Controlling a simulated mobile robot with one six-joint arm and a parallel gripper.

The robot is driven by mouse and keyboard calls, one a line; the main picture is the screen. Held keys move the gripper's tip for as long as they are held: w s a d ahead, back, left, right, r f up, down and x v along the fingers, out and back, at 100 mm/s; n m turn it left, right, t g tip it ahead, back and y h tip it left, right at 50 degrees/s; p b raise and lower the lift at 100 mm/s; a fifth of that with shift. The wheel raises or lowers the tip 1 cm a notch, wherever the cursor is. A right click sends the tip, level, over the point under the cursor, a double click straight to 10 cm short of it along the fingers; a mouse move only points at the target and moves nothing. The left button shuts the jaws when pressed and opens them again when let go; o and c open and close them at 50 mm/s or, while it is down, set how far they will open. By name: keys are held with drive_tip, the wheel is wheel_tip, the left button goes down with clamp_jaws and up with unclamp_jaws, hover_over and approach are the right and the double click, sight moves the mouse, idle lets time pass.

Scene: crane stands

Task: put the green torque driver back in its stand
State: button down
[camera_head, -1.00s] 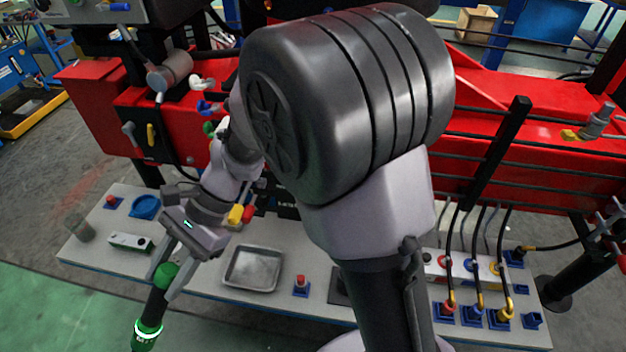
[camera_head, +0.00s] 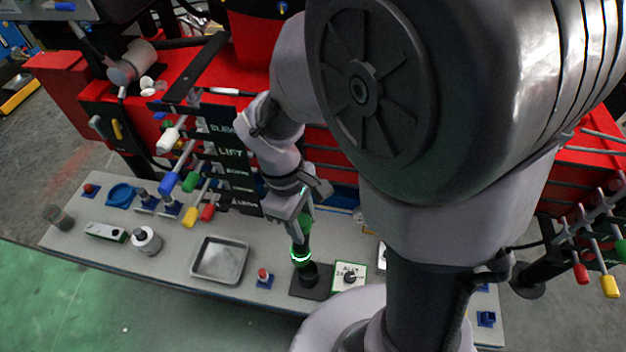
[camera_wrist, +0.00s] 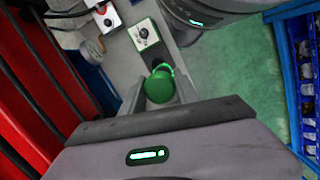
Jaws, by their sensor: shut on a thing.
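The green torque driver (camera_head: 301,243) hangs about upright from my gripper (camera_head: 302,217), with a lit ring near its lower end. My gripper is shut on its upper part. The stand, a dark flat base with a black cup (camera_head: 309,276), is on the table right below the driver. The driver's lower end overlaps the cup's rim in the head view; I cannot tell whether it is inside or just above.
A white labelled box with a black knob (camera_head: 349,277) stands just right of the stand. A red button on a blue base (camera_head: 264,279) and a metal tray (camera_head: 220,260) are to the left. Coloured levers (camera_head: 190,183) rise behind, near the red machine.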

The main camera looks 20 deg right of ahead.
drive_tip(key=shift+w+d+r+n, duration=0.2)
drive_tip(key=shift+w+d, duration=0.05)
drive_tip(key=shift+d, duration=0.2)
drive_tip(key=shift+w+d+r+n, duration=0.15)
drive_tip(key=shift+w+d+n, duration=0.1)
drive_tip(key=shift+d, duration=0.15)
drive_tip(key=shift+a, duration=0.1)
drive_tip(key=r+n+p, duration=0.1)
drive_tip(key=p, duration=0.1)
drive_tip(key=shift+a+h+p, duration=0.1)
drive_tip(key=shift+h+p, duration=0.2)
drive_tip(key=shift+f+n, duration=0.25)
drive_tip(key=shift+n, duration=0.1)
drive_tip(key=b+x, duration=0.3)
drive_tip(key=a+b+x, duration=0.1)
drive_tip(key=x, duration=0.1)
drive_tip(key=shift+w+d+f+b, duration=0.1)
drive_tip(key=shift+w+f+b, duration=0.2)
drive_tip(key=shift+w, duration=0.15)
